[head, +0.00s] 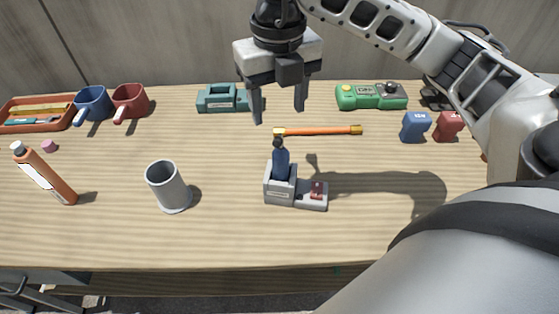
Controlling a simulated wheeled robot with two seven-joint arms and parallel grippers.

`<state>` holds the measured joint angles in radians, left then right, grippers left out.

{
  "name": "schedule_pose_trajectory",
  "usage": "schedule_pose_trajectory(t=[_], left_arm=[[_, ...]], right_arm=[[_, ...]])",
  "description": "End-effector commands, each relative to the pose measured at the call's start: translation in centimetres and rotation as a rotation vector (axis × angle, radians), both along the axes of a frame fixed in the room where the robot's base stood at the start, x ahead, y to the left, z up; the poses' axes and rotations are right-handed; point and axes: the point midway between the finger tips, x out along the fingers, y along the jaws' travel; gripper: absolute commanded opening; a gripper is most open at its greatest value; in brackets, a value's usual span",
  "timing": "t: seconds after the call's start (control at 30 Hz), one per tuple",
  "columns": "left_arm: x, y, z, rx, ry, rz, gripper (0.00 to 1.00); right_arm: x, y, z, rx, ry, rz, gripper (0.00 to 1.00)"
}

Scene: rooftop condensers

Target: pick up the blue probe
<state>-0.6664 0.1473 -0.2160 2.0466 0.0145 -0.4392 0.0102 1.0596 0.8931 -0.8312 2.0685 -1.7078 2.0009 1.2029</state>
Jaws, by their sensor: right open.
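The blue probe (281,162) stands upright in a grey holder (280,194) near the middle of the table. Its dark top end points up. A small red item sits on the low right part of the holder. My right gripper (279,112) hangs above and behind the probe with its two fingers pointing down. It is open, with nothing between the fingers, and looks apart from the probe. My left gripper does not show.
An orange rod (320,131) lies just behind the probe. Along the back are a teal device (222,98), a green device (371,97), two mugs and a tray. The front of the wooden table (190,242) is clear.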

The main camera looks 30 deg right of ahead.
Motion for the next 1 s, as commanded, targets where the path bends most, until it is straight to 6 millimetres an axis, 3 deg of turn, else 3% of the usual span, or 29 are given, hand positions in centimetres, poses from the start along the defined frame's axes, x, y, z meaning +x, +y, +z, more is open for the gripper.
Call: schedule_pose_trajectory(t=[0.1, 0.43, 0.7, 1.0], left_arm=[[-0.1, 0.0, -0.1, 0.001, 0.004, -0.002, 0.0], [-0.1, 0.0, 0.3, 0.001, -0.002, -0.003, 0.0], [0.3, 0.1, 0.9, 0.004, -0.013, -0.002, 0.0], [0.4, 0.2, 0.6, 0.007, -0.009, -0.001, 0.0]], right_arm=[[-0.1, -0.1, -2.4, -0.001, 0.004, 0.0, 0.56], [-0.1, -0.1, -5.1, 0.0, 0.004, 0.001, 0.56], [-0.3, -0.3, -9.0, 0.002, 0.003, 0.002, 0.56], [-0.2, -0.3, -9.6, 0.002, 0.0, 0.002, 0.56]])
